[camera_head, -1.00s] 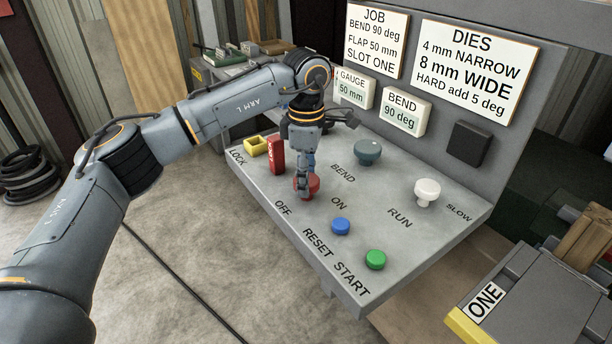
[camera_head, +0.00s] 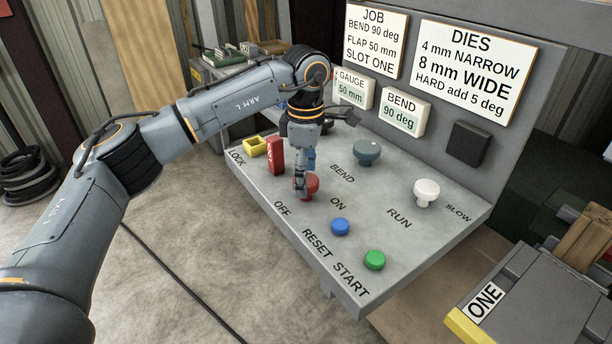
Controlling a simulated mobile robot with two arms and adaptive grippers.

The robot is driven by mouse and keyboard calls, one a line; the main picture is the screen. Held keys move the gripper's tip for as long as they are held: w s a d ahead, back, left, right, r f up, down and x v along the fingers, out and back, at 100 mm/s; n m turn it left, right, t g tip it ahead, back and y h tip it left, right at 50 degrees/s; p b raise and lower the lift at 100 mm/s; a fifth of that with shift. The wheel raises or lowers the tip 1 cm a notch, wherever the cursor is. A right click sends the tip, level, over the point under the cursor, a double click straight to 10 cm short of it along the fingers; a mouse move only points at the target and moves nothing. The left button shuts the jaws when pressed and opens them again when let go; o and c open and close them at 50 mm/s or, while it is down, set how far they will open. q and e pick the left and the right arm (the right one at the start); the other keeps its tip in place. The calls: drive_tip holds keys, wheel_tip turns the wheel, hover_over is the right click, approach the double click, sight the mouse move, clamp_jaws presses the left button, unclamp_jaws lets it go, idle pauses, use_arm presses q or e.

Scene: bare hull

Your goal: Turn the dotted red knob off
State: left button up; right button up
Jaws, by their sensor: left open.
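The red knob (camera_head: 313,184) sits on the sloped grey panel (camera_head: 268,190), between the printed words OFF and ON. My left gripper (camera_head: 302,192) points down at the knob from above and hides its left part. Its jaws are open, with a finger in front of the knob; I cannot tell whether it touches. The dot on the knob is not visible at this size. My right gripper is not in view.
A red tag block (camera_head: 276,155) and yellow holder (camera_head: 255,146) stand left of the knob. A blue button (camera_head: 341,227), a green button (camera_head: 375,260), a teal knob (camera_head: 367,152) and a white knob (camera_head: 426,192) share the panel.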

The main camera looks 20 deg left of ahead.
use_arm(q)
wheel_tip(320, 180, up, 11)
drive_tip(key=shift+r, duration=0.15)
idle(0.4)
